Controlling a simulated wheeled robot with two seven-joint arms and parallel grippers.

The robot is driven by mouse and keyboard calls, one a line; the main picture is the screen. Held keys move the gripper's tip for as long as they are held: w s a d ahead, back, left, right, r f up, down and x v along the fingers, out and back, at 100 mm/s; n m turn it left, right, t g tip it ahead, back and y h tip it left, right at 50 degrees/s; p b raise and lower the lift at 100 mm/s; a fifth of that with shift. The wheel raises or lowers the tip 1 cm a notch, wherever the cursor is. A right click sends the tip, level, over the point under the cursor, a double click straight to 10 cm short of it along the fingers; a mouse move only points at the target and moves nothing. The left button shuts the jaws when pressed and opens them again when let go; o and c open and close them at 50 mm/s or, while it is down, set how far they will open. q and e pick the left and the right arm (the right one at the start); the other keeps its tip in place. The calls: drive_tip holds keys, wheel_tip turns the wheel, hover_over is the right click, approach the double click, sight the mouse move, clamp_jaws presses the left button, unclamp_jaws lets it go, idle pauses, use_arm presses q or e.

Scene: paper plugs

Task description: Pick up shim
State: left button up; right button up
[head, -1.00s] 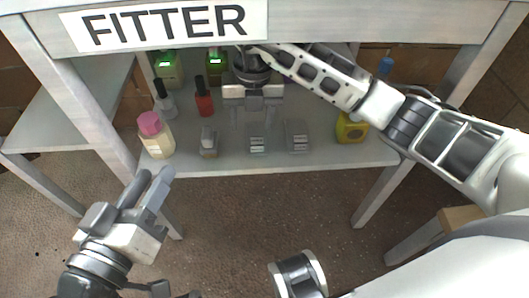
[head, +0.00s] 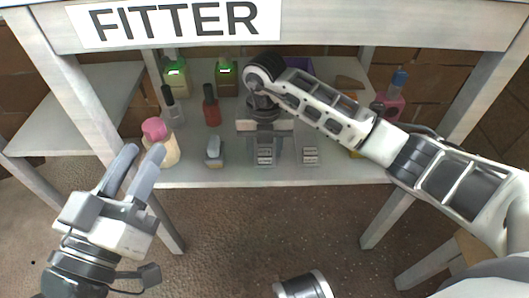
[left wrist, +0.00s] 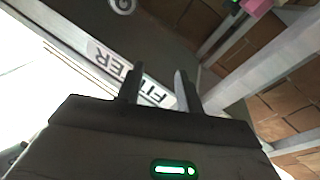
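Several small grey pieces lie near the shelf's front edge in the head view: a left one (head: 214,152), a middle one (head: 265,156) and a right one (head: 310,156). I cannot tell which is the shim. My right gripper (head: 265,152) points down with its fingers apart, one on each side of the middle grey piece; I cannot tell whether they touch it. My left gripper (head: 138,163) is open and empty, in front of the shelf's left end. Its fingers also show apart in the left wrist view (left wrist: 158,88).
The shelf (head: 340,174) also holds a pink-capped bottle (head: 160,143), a red bottle (head: 211,110), a grey bottle (head: 172,110), green-lit containers (head: 176,76) and a pink bottle (head: 391,104). The FITTER sign (head: 180,22) hangs on the beam above. A yellow item is mostly hidden by my right arm.

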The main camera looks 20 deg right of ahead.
drive_tip(key=c, duration=0.4)
drive_tip(key=shift+o, duration=0.2)
drive_tip(key=shift+r, duration=0.1)
